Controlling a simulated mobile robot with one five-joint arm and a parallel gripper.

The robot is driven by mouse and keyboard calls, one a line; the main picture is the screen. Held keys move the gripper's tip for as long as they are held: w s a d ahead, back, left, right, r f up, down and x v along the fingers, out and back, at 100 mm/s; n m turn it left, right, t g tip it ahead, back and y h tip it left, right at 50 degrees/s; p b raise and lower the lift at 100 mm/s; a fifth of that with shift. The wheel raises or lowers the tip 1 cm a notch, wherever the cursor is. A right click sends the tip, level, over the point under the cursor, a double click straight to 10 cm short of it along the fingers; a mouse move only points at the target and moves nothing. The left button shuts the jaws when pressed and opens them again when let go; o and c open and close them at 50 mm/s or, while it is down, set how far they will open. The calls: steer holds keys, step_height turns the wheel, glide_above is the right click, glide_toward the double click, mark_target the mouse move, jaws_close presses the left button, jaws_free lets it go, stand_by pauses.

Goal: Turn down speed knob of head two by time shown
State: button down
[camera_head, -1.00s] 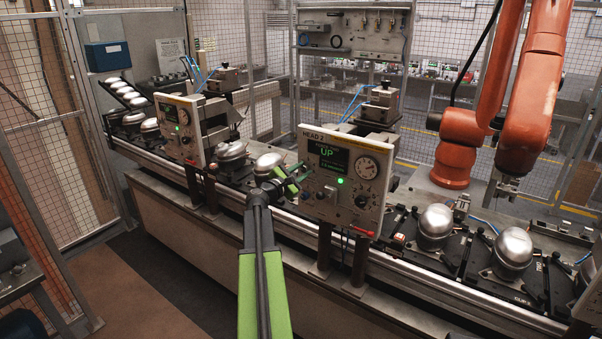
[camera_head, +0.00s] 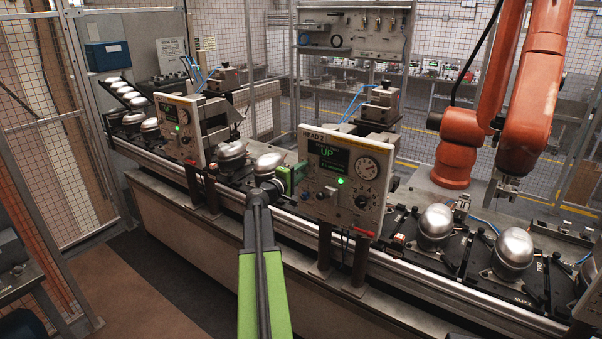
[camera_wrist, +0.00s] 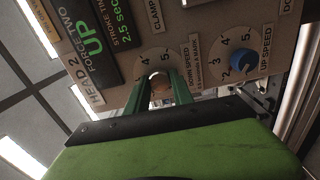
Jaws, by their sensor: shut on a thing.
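The head two control panel (camera_head: 345,182) is a pale plate with a lit display (camera_head: 328,160) that reads UP in green. In the wrist view the display (camera_wrist: 95,38) shows UP, and a stroke time that looks like 2.5 seconds. The down speed knob (camera_wrist: 160,83) is a small brownish round end inside a numbered dial. My gripper (camera_wrist: 160,88) is shut on it, one green finger on each side. The blue up speed knob (camera_wrist: 242,62) is to its right, untouched. In the head view my gripper (camera_head: 293,178) is at the panel's left edge.
A pressure gauge (camera_head: 367,168) and a lit green lamp (camera_head: 341,181) are on the same panel. Another head panel (camera_head: 181,130) stands further left. Silver compressor domes (camera_head: 436,221) sit on pallets along the conveyor. An orange robot arm (camera_head: 530,90) stands behind at right.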

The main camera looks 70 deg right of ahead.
steer(key=m, duration=0.5)
steer(key=shift+w+r, duration=0.1)
steer(key=shift+w, duration=0.1)
steer(key=shift+m, duration=0.3)
steer(key=c, duration=1.1)
jaws_free()
steer(key=shift+s, duration=0.1)
steer(key=v, duration=1.7)
steer(key=shift+a, duration=0.25)
